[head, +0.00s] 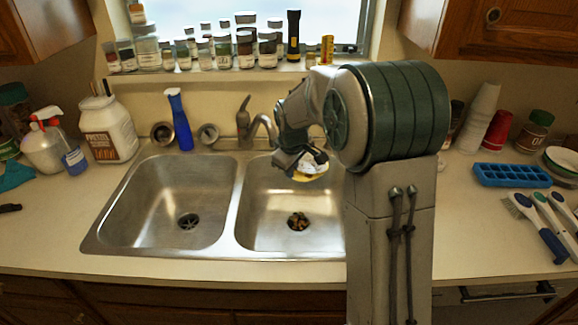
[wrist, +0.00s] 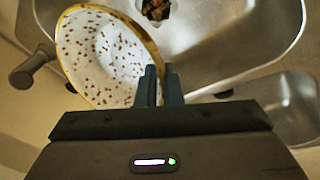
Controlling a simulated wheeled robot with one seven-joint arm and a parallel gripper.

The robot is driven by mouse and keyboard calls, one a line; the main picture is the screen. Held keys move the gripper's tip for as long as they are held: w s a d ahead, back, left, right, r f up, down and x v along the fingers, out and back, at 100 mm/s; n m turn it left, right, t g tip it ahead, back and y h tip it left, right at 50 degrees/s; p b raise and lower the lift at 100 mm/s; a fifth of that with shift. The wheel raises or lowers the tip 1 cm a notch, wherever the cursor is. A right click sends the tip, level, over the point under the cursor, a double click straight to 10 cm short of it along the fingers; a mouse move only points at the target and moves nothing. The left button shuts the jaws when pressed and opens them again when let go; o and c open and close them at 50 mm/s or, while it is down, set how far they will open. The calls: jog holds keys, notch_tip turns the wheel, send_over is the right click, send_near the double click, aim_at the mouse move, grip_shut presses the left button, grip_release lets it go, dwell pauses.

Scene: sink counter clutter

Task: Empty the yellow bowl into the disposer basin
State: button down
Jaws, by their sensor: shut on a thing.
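The yellow bowl (wrist: 105,60) has a yellow rim and a white inside dotted with brown specks. I cannot tell whether these are scraps or a pattern. My gripper (wrist: 158,85) is shut on its rim. In the head view the bowl (head: 311,173) hangs tilted below my gripper (head: 300,162), over the back of the right basin (head: 270,200), and my arm partly hides it. The drain (head: 297,221) of that basin holds brown and yellowish bits, also seen in the wrist view (wrist: 155,9). The left basin (head: 165,195) has a metal drain (head: 188,221) and is otherwise empty.
The faucet (head: 262,125) stands behind the basins, close to my gripper.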

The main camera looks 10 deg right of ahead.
jog(key=shift+d+f, duration=0.15)
jog(key=shift+f, duration=0.05)
jog(key=shift+d+r+y, duration=0.2)
jog(key=shift+y, duration=0.3)
jog(key=y, duration=0.1)
jog(key=d+y, duration=0.1)
jog(key=d+y+b, duration=0.1)
jog(key=y, duration=0.1)
jog(key=shift+r+m, duration=0.25)
jog(key=shift+m, duration=0.15)
jog(key=shift+d+r+t+y+b, duration=0.1)
jog(key=shift+d+t+y+b, duration=0.2)
jog(key=shift+y+b, duration=0.45)
jog(key=shift+d+r+m+y+b, duration=0.2)
jog(key=shift+d+y+b, duration=0.25)
jog(key=shift+y+b, duration=0.55)
jog(key=shift+d+r+m+y+b, duration=0.2)
jog(key=shift+d+y+b, duration=0.3)
jog(key=shift+b, duration=0.75)
jog(key=shift+r+y+b, duration=0.1)
jog(key=shift+y+b, duration=0.25)
